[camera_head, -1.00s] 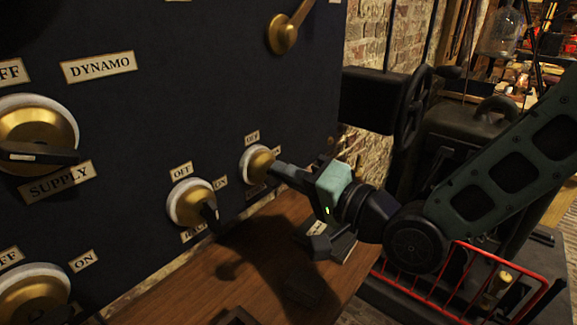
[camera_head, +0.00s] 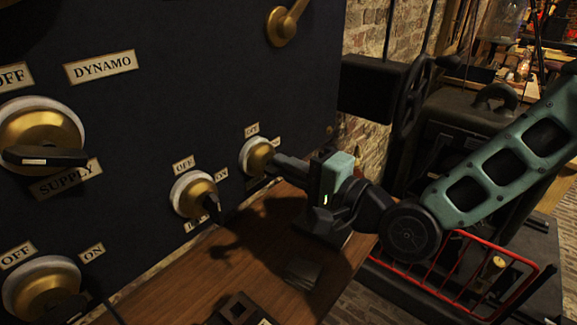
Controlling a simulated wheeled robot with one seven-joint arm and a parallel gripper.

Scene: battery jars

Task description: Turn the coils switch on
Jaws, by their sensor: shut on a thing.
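A brass rotary switch (camera_head: 256,154) with a white rim sits at the right end of the dark panel (camera_head: 190,85). A small OFF label is above it; the label below it is hidden by my gripper, so I cannot read its name. My gripper (camera_head: 274,163) reaches in from the right and is shut on this switch's handle, which is mostly hidden between the fingers. A similar brass switch (camera_head: 193,193) to its left has a black handle pointing down and right, with OFF and ON labels; its lower label is too small to read.
Larger switches labelled SUPPLY (camera_head: 40,140) and OFF/ON (camera_head: 45,285) are at the left. A brass lever (camera_head: 285,28) is above. A wooden bench (camera_head: 190,275) runs below the panel, with dark objects on it. A red rail (camera_head: 455,285) and machinery stand at the right.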

